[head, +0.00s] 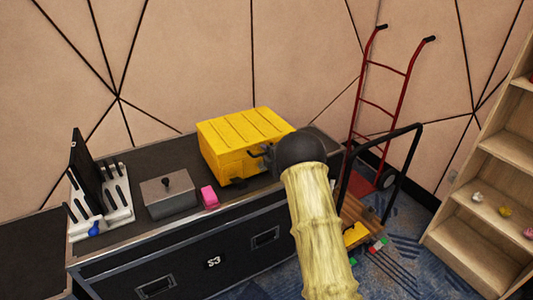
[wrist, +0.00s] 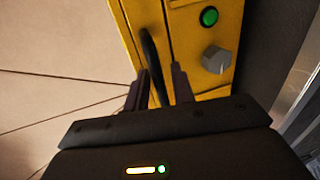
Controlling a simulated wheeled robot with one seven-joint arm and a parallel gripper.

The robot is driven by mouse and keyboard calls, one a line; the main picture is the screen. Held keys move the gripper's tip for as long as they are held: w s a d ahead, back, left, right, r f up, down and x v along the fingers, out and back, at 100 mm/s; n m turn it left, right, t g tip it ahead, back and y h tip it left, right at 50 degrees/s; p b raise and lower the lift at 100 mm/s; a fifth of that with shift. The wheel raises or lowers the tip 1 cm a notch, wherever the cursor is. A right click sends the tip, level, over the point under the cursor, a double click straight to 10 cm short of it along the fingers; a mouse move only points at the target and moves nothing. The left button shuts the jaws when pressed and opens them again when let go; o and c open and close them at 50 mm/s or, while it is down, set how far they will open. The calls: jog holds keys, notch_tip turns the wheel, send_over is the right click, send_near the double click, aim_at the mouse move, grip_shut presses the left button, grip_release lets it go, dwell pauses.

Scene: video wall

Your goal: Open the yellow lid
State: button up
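The yellow box (head: 228,165) stands on the black case, and its ribbed yellow lid (head: 242,128) lies shut on top. My gripper (head: 262,157) is at the box's right front side, partly hidden by my dark wrist. In the wrist view my gripper (wrist: 160,88) has its two dark fingers apart. A dark curved handle (wrist: 149,58) on the yellow face reaches between the fingertips, nearer the left finger. I cannot tell whether a finger touches it. A green button (wrist: 209,16) and a grey knob (wrist: 216,59) sit to the right of the handle.
On the black case (head: 190,256), a grey lidded box (head: 168,196), a pink block (head: 209,196) and a white rack (head: 108,212) stand left of the yellow box. A red hand truck (head: 382,105) and a wooden shelf (head: 480,250) are at right.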

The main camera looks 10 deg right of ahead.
grip_shut()
jog(key=shift+r, duration=0.2)
